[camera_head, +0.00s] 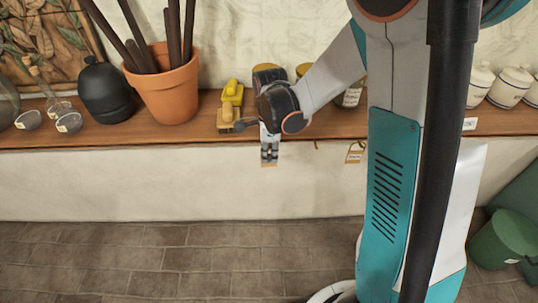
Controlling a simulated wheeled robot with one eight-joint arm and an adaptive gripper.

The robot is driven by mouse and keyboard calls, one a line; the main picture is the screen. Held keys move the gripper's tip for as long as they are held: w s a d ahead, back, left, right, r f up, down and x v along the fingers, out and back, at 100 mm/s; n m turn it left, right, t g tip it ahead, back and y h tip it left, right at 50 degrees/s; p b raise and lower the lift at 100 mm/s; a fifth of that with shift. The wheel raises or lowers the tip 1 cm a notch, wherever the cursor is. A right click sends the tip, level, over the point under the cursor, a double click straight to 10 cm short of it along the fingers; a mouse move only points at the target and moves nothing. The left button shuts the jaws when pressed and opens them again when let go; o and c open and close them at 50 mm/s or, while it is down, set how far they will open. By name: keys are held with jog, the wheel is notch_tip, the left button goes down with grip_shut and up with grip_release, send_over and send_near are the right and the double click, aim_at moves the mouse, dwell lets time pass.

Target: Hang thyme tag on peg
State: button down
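My gripper (269,150) hangs pointing down in front of the shelf's front edge, left of centre. It is small here, and I cannot tell whether its fingers are open or shut. A small tan patch shows at its tip; I cannot tell whether this is a tag or part of the gripper. A tan tag with a pale label (355,154) hangs at the shelf's front edge to the right of my gripper; its writing is too small to read. A small peg or hook (316,145) shows under the shelf edge between them, with nothing visible hanging on it.
The wooden shelf (215,136) holds a terracotta pot (165,92) of dark sticks, a black bottle (105,92), a yellow toy-like object (231,97), jars (351,97) and white canisters (513,87). A green bin (503,238) stands at right. The floor in front is clear at left.

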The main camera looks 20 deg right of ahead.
jog(key=shift+w+d+f, duration=0.15)
jog(key=shift+w+d, duration=0.1)
jog(key=shift+d, duration=0.1)
jog(key=c, duration=1.9)
grip_release()
jog(key=shift+w+r, duration=0.15)
jog(key=shift+r, duration=0.15)
jog(key=shift+o, duration=0.9)
jog(key=r, duration=0.8)
jog(key=s+r, duration=0.1)
jog(key=r, duration=0.2)
jog(key=shift+a+r, duration=0.25)
jog(key=shift+r, duration=0.15)
jog(key=s+r+n+t, duration=0.2)
jog(key=s+n+t, duration=0.1)
jog(key=s+n, duration=0.5)
jog(key=s+r+n+t+b, duration=0.1)
jog(key=s+n+t, duration=0.3)
jog(key=n, duration=0.9)
jog(key=shift+s+a+r+n, duration=0.3)
jog(key=shift+s+r, duration=0.4)
jog(key=shift+s, duration=1.2)
jog(key=shift+d, duration=0.1)
